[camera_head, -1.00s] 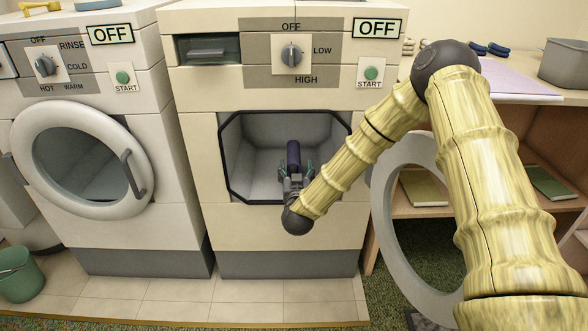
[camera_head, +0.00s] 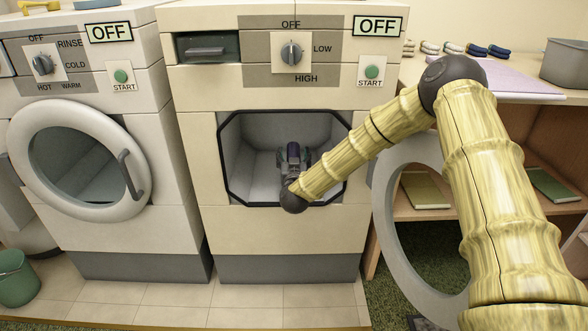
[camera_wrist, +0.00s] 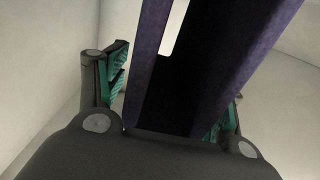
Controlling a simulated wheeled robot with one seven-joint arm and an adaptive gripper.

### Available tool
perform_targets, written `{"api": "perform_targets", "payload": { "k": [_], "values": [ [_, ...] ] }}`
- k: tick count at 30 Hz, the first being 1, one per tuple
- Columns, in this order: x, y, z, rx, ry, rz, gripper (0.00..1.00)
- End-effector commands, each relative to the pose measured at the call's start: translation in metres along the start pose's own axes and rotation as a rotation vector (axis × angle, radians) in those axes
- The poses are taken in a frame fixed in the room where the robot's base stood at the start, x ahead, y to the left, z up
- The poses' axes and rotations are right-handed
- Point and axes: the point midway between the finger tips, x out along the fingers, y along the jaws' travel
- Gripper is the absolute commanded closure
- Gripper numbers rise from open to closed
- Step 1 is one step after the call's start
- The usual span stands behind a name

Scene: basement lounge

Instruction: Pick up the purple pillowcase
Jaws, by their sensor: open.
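The purple pillowcase (camera_head: 293,149) stands as a narrow dark purple shape inside the open drum of the right-hand machine. In the wrist view the pillowcase (camera_wrist: 237,55) is close, with two purple edges and a dark hollow between them. My gripper (camera_head: 294,160) is inside the drum at the pillowcase. Its fingers are apart, one to each side of the pillowcase; the left finger shows a gap to it. The right finger is mostly hidden behind the purple cloth, so I cannot tell whether it touches. The pillowcase's lower end is hidden by my gripper.
The drum opening's dark rim (camera_head: 233,195) surrounds my wrist. The machine's round door (camera_head: 388,250) hangs open at the right, below my arm. A wooden shelf (camera_head: 545,130) with a light purple sheet (camera_head: 515,82) on top stands to the right.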

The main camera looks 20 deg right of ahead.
Motion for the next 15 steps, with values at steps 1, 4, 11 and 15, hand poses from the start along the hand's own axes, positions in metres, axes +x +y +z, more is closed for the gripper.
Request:
{"api": "perform_targets", "payload": {
  "k": [1,4,11,15],
  "values": [
    [-0.0002,0.0,-0.0001,0.0,0.0,0.0,0.32],
    [-0.0003,0.0,0.0,0.0,0.0,0.0,0.39],
    [-0.0004,0.0,0.0,0.0,0.0,0.0,0.81],
    [-0.0003,0.0,-0.0003,0.0,0.0,0.0,0.97]
  ]
}}
